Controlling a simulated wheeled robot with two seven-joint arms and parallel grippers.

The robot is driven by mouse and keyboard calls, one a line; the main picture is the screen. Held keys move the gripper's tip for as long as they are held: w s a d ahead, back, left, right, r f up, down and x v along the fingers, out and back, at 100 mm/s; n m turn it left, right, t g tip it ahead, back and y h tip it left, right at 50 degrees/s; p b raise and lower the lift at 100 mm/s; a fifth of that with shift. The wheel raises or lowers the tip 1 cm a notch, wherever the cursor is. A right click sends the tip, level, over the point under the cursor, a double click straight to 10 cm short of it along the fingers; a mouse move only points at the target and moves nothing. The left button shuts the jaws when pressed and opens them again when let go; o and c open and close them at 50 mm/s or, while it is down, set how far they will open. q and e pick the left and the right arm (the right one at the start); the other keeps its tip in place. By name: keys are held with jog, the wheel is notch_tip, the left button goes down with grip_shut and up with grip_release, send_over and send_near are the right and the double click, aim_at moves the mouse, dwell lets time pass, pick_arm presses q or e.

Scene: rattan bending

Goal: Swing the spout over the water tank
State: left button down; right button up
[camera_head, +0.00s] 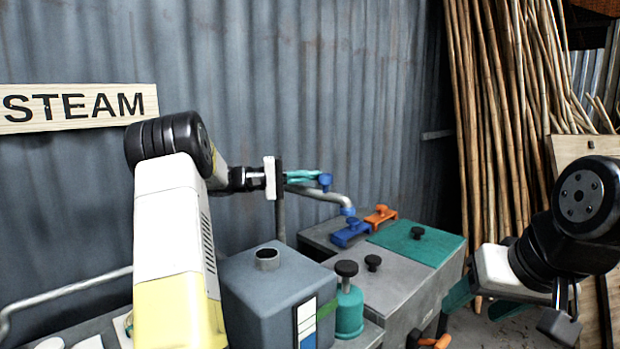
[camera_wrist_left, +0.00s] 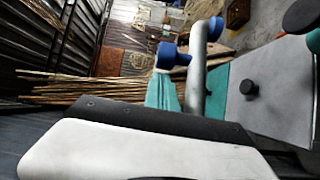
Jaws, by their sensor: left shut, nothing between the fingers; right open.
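The spout (camera_head: 325,194) is a grey curved pipe with a blue outlet end and a blue knob (camera_head: 325,180). It reaches right from a dark upright post, its outlet above the grey bench by the blue clamp. It also shows in the left wrist view (camera_wrist_left: 197,75). The water tank (camera_head: 250,286) is a blue-grey box with a round filler neck and a striped gauge, left of the outlet. My left gripper (camera_head: 316,175) is shut and empty, its teal fingertips right beside the knob; contact cannot be told. My right gripper (camera_head: 480,303) is open and empty at lower right.
A grey bench box (camera_head: 385,278) with a teal lid (camera_head: 420,240) carries blue (camera_head: 350,232) and orange (camera_head: 380,216) clamps. A teal bottle (camera_head: 349,312) stands beside the tank. Rattan poles (camera_head: 500,120) lean at the back right. A corrugated wall closes the back.

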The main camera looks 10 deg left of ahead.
pick_arm(q)
jog(key=shift+x, duration=1.05)
